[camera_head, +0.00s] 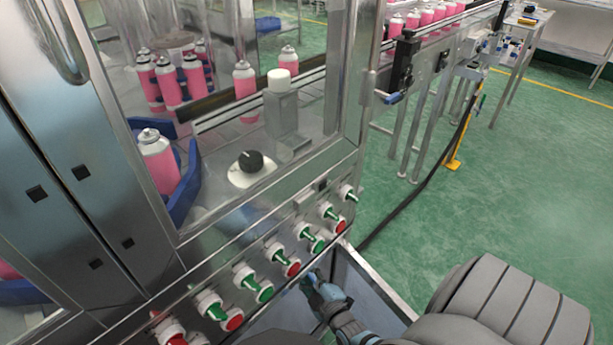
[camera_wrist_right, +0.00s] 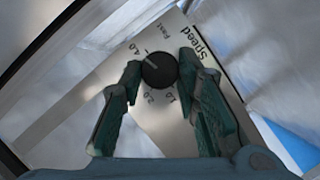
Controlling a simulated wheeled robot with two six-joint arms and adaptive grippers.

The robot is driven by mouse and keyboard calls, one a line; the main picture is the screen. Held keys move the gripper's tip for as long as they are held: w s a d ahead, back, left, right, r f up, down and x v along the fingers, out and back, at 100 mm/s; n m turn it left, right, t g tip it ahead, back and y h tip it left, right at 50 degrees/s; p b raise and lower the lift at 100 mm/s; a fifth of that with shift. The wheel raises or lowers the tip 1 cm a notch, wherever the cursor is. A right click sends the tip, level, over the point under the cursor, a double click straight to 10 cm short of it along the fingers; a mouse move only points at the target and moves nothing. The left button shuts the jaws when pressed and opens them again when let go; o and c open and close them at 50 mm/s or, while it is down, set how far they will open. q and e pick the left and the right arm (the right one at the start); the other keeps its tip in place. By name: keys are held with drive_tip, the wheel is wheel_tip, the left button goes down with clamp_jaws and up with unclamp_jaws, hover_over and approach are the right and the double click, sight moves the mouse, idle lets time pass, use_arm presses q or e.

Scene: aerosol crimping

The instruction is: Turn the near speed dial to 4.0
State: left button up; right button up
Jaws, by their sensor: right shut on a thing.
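The speed dial in the right wrist view is a round black knob (camera_wrist_right: 160,70) on a pale plate (camera_wrist_right: 205,75) marked Speed, Fast, 1.0, 2.0 and 4.0. Its white pointer line aims up and left, close to the 4.0 mark. My right gripper (camera_wrist_right: 160,75) has one finger on each side of the knob and is shut on it. In the head view my right gripper (camera_head: 318,288) is low beside the machine's front panel, and the dial it holds is hidden there. My left gripper is not in view.
A row of red and green buttons (camera_head: 266,275) runs along the panel above my right gripper. Pink cans (camera_head: 160,160) stand inside the machine. Green floor (camera_head: 480,210) lies open at right.

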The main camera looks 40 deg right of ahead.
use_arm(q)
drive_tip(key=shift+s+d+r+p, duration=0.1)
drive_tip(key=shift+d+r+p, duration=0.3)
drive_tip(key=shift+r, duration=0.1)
use_arm(e)
drive_tip(key=shift+d+r+m+g+y, duration=0.1)
drive_tip(key=shift+m+g+y, duration=0.25)
drive_tip(key=shift+m, duration=0.65)
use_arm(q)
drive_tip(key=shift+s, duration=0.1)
use_arm(e)
drive_tip(key=shift+y, duration=0.25)
drive_tip(key=o, duration=1.2)
drive_tip(key=shift+c, duration=0.2)
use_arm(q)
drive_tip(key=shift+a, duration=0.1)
use_arm(e)
drive_tip(key=v, duration=1.2)
